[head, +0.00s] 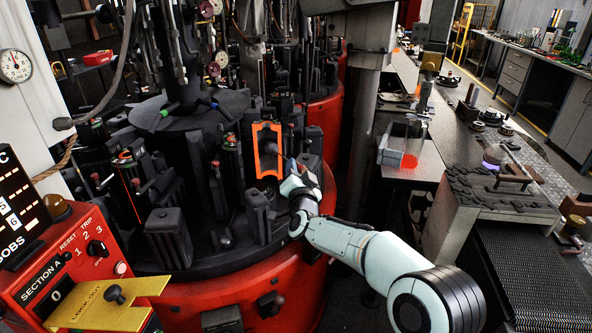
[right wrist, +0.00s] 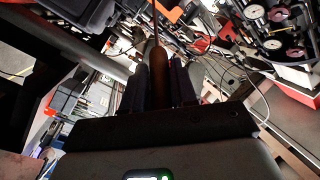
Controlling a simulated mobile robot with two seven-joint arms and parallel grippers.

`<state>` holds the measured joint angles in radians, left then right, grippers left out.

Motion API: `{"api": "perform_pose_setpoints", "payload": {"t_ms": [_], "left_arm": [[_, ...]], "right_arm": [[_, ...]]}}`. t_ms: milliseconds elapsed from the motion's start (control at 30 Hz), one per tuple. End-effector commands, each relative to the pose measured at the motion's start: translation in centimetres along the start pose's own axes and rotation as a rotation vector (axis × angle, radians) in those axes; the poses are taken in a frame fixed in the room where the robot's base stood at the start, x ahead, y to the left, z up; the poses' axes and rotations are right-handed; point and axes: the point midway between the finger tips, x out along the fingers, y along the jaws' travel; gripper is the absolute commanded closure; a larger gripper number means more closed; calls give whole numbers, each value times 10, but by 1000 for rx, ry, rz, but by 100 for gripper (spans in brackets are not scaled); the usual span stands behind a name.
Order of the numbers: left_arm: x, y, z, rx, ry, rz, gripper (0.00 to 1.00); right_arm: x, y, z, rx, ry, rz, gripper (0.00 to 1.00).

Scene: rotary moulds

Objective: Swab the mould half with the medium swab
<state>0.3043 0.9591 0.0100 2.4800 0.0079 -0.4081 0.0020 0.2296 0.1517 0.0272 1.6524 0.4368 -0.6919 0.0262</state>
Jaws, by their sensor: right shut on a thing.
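The mould half (head: 268,171) stands upright in the machine in the head view, with a bright orange face around a dark hollow. My right gripper (head: 294,172) is just right of it and close to it. In the right wrist view, my right gripper (right wrist: 158,92) is shut on a brown wooden handle, which I take to be the swab's (right wrist: 158,68). A thin rod runs on from the handle. The swab's head cannot be made out, and its contact with the mould half cannot be told. My left gripper is not in view.
Dark mould parts and posts crowd the round red-based machine (head: 240,290). A red control box (head: 75,255) with a yellow tag (head: 110,306) stands front left. A grey column (head: 355,110) rises behind my arm. A bench with a clear container (head: 391,143) is at right.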

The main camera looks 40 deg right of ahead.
Motion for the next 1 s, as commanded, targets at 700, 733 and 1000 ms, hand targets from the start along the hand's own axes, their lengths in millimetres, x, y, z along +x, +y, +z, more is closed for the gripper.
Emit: {"api": "perform_pose_setpoints", "payload": {"t_ms": [700, 733, 1000], "left_arm": [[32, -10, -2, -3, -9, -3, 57], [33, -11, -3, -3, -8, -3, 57], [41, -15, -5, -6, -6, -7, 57]], "right_arm": [[-2, 20, 24, 0, 2, -1, 100], [-2, 21, 26, 0, 2, 0, 100], [-3, 28, 34, 0, 2, -1, 100]]}}
